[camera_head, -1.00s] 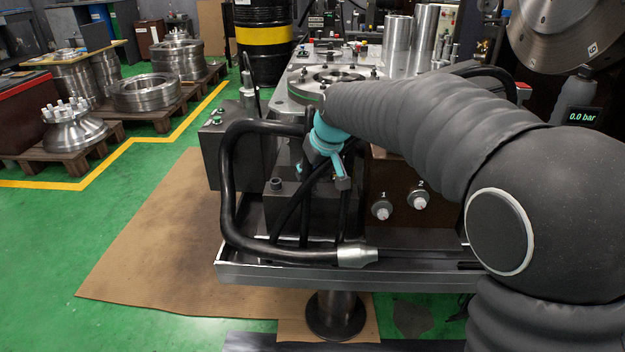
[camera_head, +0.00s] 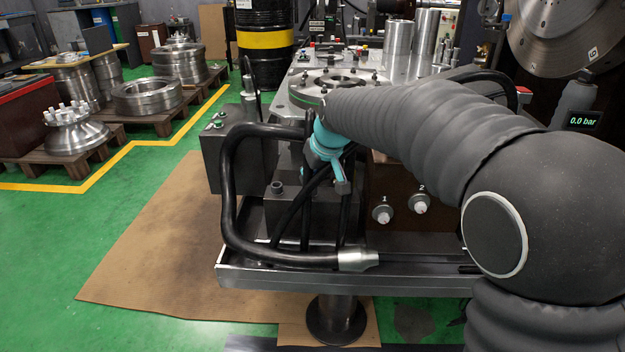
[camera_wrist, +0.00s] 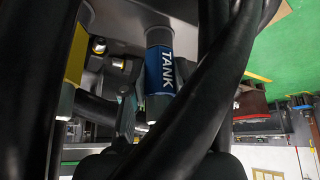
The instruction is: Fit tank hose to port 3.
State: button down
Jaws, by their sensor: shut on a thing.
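The tank hose (camera_wrist: 160,70) shows in the wrist view by a blue band marked TANK, with a grey metal part below it. My gripper (camera_head: 328,155), by the teal end of my arm, is among black hoses at the front of the fixture. It is shut on what appears to be the tank hose; other hoses hide the grip. In the head view, port 1 (camera_head: 382,214) and port 2 (camera_head: 420,204) carry their numbers on a dark block to the right of my gripper. I cannot make out port 3.
A thick black hose (camera_head: 228,190) loops left of my gripper to a metal end (camera_head: 357,260) over the tray (camera_head: 300,275). A yellow-banded hose (camera_wrist: 76,55) and a crossing black hose (camera_wrist: 205,100) crowd the wrist view. A pressure display (camera_head: 583,121) reads 0.0 bar.

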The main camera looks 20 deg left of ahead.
jog(key=shift+r+p, duration=1.7)
jog(key=shift+r, duration=0.8)
jog(key=c, duration=1.8)
grip_release()
grip_shut()
